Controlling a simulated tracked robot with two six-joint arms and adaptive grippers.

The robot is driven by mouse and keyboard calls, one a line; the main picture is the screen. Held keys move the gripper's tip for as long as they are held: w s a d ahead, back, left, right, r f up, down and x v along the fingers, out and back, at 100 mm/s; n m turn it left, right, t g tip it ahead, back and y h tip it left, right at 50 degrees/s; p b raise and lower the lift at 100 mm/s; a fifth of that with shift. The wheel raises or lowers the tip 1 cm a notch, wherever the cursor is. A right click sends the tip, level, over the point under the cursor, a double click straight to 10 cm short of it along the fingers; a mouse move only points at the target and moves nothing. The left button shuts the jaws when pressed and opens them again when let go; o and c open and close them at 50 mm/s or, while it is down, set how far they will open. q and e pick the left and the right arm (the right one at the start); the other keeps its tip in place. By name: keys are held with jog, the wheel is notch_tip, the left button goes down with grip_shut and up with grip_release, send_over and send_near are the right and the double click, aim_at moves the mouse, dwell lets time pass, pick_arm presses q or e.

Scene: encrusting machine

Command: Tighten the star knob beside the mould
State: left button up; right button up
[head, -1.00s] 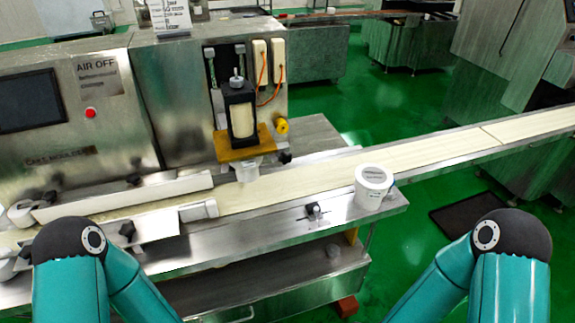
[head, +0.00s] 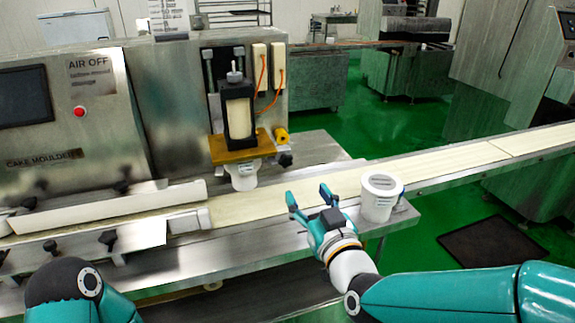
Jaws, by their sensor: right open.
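The mould (head: 243,175) is a white cup-like part under an orange-brown plate (head: 236,148) on the machine. A small black star knob (head: 285,160) sits just right of it, at the plate's right end. My right gripper (head: 308,194) is open and empty over the conveyor's near edge, to the right of and nearer than the mould and knob. Its two teal fingers are spread and touch neither. Of my left arm only a teal link and dark joint show at the lower left; its gripper is out of view.
A white lidded tub (head: 381,197) stands on the steel ledge just right of my right gripper. The pale conveyor belt (head: 430,166) runs past to the right. Black knobs (head: 109,239) line the front rail at left. A yellow knob (head: 281,136) sits above the star knob.

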aim_at(287, 162)
jog(key=p+x, duration=0.2)
jog(key=x, duration=1)
jog(key=shift+w+f, duration=0.1)
jog(key=shift+w, duration=0.05)
